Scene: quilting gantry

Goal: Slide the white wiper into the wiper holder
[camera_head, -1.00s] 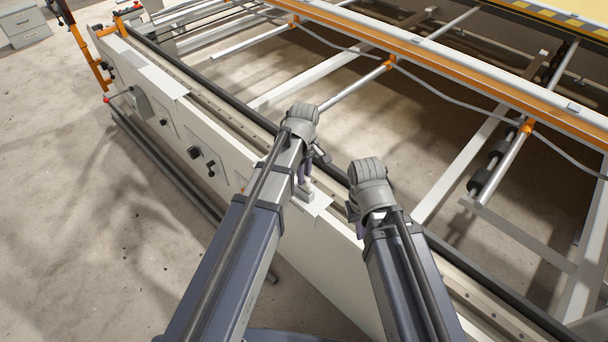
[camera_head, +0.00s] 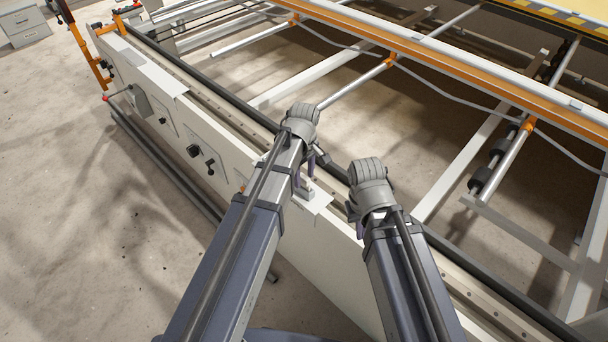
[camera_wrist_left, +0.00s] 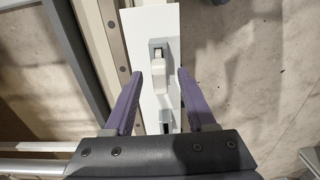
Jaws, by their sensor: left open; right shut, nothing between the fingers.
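The white wiper (camera_wrist_left: 158,77) is a small pale block, seen between my left gripper's fingers in the left wrist view. A grey holder-like fitting (camera_wrist_left: 157,43) is at its far end, and a second grey fitting (camera_wrist_left: 166,118) is nearer the gripper. Both are on a white plate (camera_wrist_left: 151,22). My left gripper (camera_wrist_left: 156,73) is open, its purple fingers either side of the wiper with gaps showing. In the head view my left gripper (camera_head: 304,176) is above the plate (camera_head: 318,204). My right gripper (camera_head: 355,213) is shut and empty beside it, its fingers mostly hidden.
The white side beam (camera_head: 150,100) with knobs runs diagonally under my arms. A dark rail (camera_head: 215,93) lies along it. Orange and silver gantry bars (camera_head: 440,62) cross the far side. Open floor (camera_head: 70,200) lies at the left.

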